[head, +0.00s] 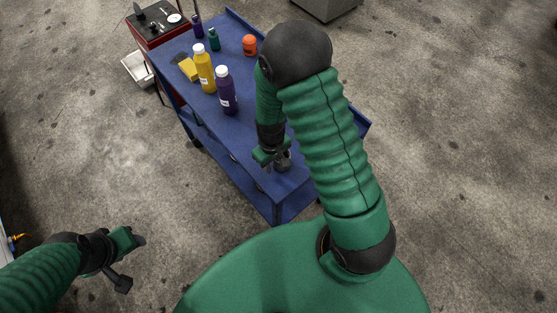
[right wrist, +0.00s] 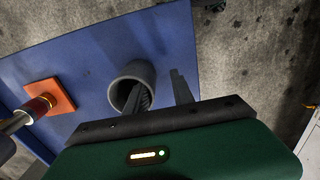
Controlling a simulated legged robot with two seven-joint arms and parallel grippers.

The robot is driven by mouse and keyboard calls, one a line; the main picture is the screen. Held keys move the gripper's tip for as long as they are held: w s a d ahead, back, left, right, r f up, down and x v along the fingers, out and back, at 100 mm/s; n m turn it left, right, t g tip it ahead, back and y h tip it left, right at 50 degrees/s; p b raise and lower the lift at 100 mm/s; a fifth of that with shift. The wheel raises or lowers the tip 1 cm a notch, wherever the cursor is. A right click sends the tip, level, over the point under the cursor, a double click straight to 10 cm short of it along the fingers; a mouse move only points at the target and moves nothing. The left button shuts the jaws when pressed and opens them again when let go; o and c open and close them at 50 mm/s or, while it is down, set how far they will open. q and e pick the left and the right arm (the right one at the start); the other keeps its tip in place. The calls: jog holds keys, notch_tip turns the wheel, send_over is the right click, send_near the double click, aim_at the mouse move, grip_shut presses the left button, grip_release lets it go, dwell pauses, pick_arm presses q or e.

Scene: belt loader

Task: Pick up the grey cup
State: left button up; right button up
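The grey cup (right wrist: 120,88) stands on the blue cart top in the right wrist view, its round opening facing the camera. In the head view the cup (head: 284,160) is at the near end of the cart, partly hidden by my right gripper (head: 267,161). In the right wrist view my right gripper (right wrist: 162,92) is open, one finger reaching into the cup's mouth and the other outside its wall. A gap shows between the outer finger and the wall. My left gripper (head: 131,260) hangs over the floor, away from the cart; its finger opening is unclear.
The blue cart (head: 235,140) also bears a yellow bottle (head: 205,72), a purple bottle (head: 227,95), an orange container (head: 249,45) and small bottles at the far end. An orange square piece (right wrist: 50,96) lies left of the cup. A red-black box (head: 157,22) stands beyond the cart.

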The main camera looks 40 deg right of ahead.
jog(key=shift+d+f, duration=0.1)
jog(key=shift+f, duration=0.55)
jog(key=shift+d+f, duration=0.2)
jog(key=shift+d, duration=0.05)
jog(key=shift+d+f, duration=0.15)
jog(key=shift+d, duration=0.4)
jog(key=shift+c, duration=0.2)
jog(key=shift+d, duration=0.1)
jog(key=shift+c, duration=2.6)
jog(key=shift+a, duration=0.3)
grip_shut()
jog(key=shift+a+r, duration=0.2)
jog(key=shift+a, duration=0.3)
jog(key=shift+d+f, duration=0.1)
jog(key=shift+d, duration=0.5)
pick_arm(q)
jog(key=shift+d+r, duration=0.2)
jog(key=shift+d, duration=0.7)
